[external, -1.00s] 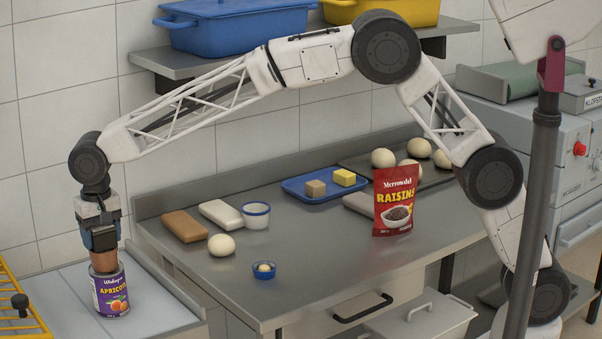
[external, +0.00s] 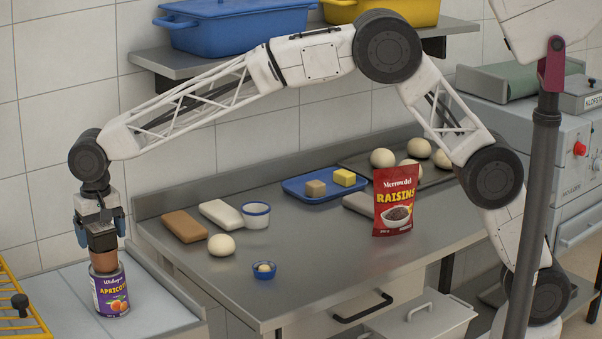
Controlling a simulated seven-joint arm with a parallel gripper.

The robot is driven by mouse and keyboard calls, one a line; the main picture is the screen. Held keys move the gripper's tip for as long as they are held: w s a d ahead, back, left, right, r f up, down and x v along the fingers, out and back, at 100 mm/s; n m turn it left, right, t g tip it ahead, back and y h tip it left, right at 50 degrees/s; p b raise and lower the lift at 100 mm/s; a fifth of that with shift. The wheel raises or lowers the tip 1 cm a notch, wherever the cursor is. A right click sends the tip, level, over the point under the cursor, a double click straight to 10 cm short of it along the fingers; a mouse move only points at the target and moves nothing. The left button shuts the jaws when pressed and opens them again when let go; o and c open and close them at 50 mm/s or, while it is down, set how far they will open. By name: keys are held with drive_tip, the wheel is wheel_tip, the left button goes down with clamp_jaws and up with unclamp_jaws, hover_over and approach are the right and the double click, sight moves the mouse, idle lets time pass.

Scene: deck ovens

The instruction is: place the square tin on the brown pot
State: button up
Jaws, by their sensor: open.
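The brown pot (external: 104,262) stands on top of a purple apricot can (external: 110,293) at the far left. A small brownish-grey block shape, which looks like the square tin (external: 103,241), sits upright on the brown pot. My gripper (external: 100,236) is directly above the stack with its fingers spread, one on each side of the tin. The upper part of the tin is hidden by the gripper, and I cannot tell whether a finger still touches it.
The can stands on a pale side counter (external: 155,307) next to the steel table (external: 300,250). A yellow rack (external: 18,312) is at the left edge. Dough, a red raisin pouch (external: 395,202), a blue tray (external: 325,186) and small bowls are on the table.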

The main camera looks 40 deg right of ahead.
sight(100, 225)
wheel_tip(100, 225, up, 11)
drive_tip(key=shift+r, duration=0.2)
idle(0.4)
idle(0.6)
drive_tip(key=shift+d, duration=0.1)
